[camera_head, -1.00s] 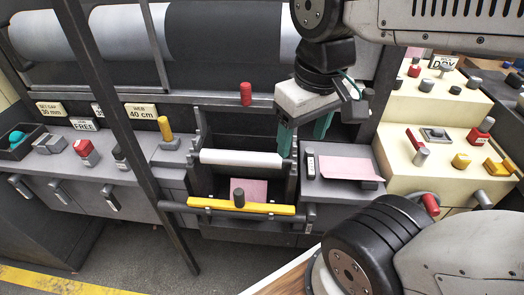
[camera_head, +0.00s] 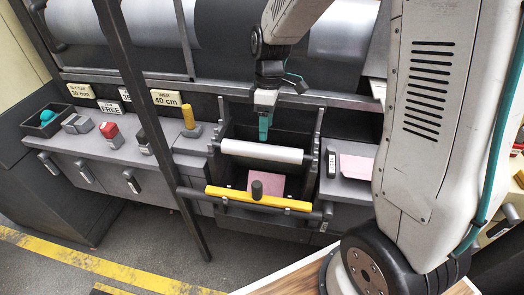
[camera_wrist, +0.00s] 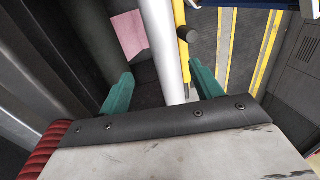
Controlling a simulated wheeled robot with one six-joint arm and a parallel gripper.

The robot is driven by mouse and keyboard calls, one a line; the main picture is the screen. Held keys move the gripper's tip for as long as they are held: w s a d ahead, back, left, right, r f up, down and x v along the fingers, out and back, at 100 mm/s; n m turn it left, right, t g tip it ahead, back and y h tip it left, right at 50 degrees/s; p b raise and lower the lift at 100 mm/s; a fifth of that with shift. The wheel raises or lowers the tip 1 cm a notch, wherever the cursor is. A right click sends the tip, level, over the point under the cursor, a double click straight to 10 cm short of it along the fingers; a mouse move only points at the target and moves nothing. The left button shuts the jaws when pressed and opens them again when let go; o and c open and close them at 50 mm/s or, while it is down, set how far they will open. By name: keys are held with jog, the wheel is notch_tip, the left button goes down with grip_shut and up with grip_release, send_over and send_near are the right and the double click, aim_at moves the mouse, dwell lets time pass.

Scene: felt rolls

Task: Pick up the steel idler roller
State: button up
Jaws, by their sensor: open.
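The steel idler roller (camera_head: 262,152) is a smooth pale cylinder lying level between two dark side brackets. My gripper (camera_head: 264,138) is above its middle, with teal fingertips close to its upper edge. In the wrist view the roller (camera_wrist: 162,38) runs between the two spread fingers of my open gripper (camera_wrist: 161,76), one on either side. I cannot tell whether a finger touches it or how far the tips reach down past it. The part of the roller nearest the palm is hidden.
A dark slanted post (camera_head: 150,115) stands left. A yellow-topped lever (camera_head: 188,117) is beside the left bracket.

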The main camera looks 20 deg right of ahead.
aim_at(262, 145)
jog(key=f, duration=0.2)
jog(key=s+a+f, duration=0.1)
jog(key=f, duration=0.1)
jog(key=a+f, duration=0.1)
jog(key=f, duration=0.1)
jog(key=shift+s+f, duration=0.2)
jog(key=shift+f, duration=0.1)
jog(key=c, duration=1.3)
